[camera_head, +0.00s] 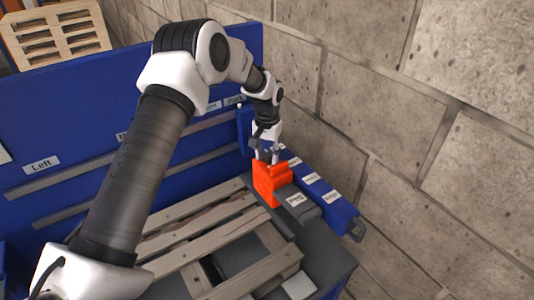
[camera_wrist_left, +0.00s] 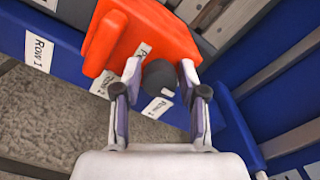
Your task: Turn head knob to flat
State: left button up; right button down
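An orange head block (camera_head: 271,184) stands at the far right corner of the pallet station, near the wall. In the left wrist view the orange block (camera_wrist_left: 140,35) fills the upper middle. A dark grey round knob (camera_wrist_left: 160,76) shows beside it, between the fingertips of my left gripper (camera_wrist_left: 160,72). The fingers are apart, one on each side of the knob. I cannot tell whether they touch it. In the head view my left gripper (camera_head: 267,156) comes down from above onto the orange block, and the knob cannot be made out. My right gripper is not in view.
A wooden pallet (camera_head: 205,230) lies left of the orange block. A grey block with a label (camera_head: 297,201) and a blue labelled bar (camera_head: 328,196) are at its right. A blue panel (camera_head: 75,125) stands behind, and a stone wall (camera_head: 440,150) on the right.

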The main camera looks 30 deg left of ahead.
aim_at(267, 153)
pick_arm(q)
jog(key=shift+o, duration=0.4)
jog(key=shift+w+f, duration=0.1)
jog(key=shift+w, duration=0.15)
notch_tip(267, 153, up, 12)
jog(key=shift+a, duration=0.1)
jog(key=shift+f, duration=0.1)
